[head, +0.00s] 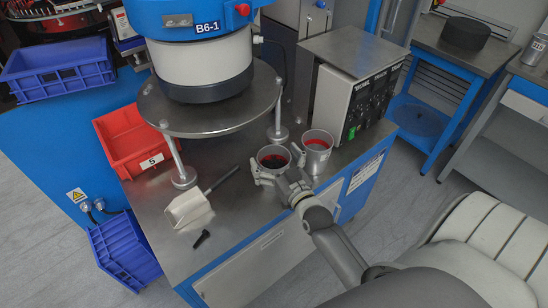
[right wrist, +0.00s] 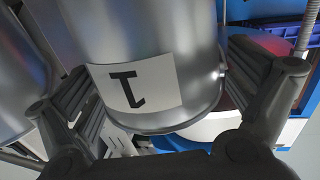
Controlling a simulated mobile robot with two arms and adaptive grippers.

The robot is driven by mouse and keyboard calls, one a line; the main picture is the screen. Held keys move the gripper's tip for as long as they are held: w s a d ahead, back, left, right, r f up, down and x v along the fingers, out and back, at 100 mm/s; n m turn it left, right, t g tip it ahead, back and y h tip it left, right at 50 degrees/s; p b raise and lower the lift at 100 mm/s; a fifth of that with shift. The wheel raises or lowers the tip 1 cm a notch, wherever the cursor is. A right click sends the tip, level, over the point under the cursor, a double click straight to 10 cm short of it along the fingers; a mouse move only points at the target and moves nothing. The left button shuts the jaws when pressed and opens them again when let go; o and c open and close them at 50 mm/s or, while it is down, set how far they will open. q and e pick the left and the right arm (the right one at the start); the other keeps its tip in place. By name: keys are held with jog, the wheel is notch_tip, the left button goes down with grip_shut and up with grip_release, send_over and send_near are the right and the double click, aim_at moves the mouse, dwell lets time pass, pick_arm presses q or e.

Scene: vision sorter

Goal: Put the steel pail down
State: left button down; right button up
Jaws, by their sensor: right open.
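Two steel pails with red inside stand on the steel bench top (head: 240,208) in the head view. The left pail (head: 273,158) is between the fingers of my right gripper (head: 279,174). The right pail (head: 317,158) stands close beside it. In the right wrist view the nearer pail (right wrist: 205,65), with a white label bearing a dark mark, fills the space between the spread fingers. The right gripper is open around it. The other pail (right wrist: 20,75) shows at the left edge there. The pail bases are partly hidden. My left gripper is not in view.
A grey instrument box (head: 350,88) stands behind the pails. A scoop (head: 190,209) and small black item (head: 202,238) lie left on the bench. A round steel platform (head: 225,118) on posts and a red bin (head: 128,142) are further left. Bare bench lies in front.

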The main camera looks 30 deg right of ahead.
jog(key=shift+r, duration=0.1)
jog(key=s+a, duration=0.1)
jog(key=s, duration=1.1)
jog(key=shift+a+b, duration=0.25)
jog(key=shift+b, duration=0.05)
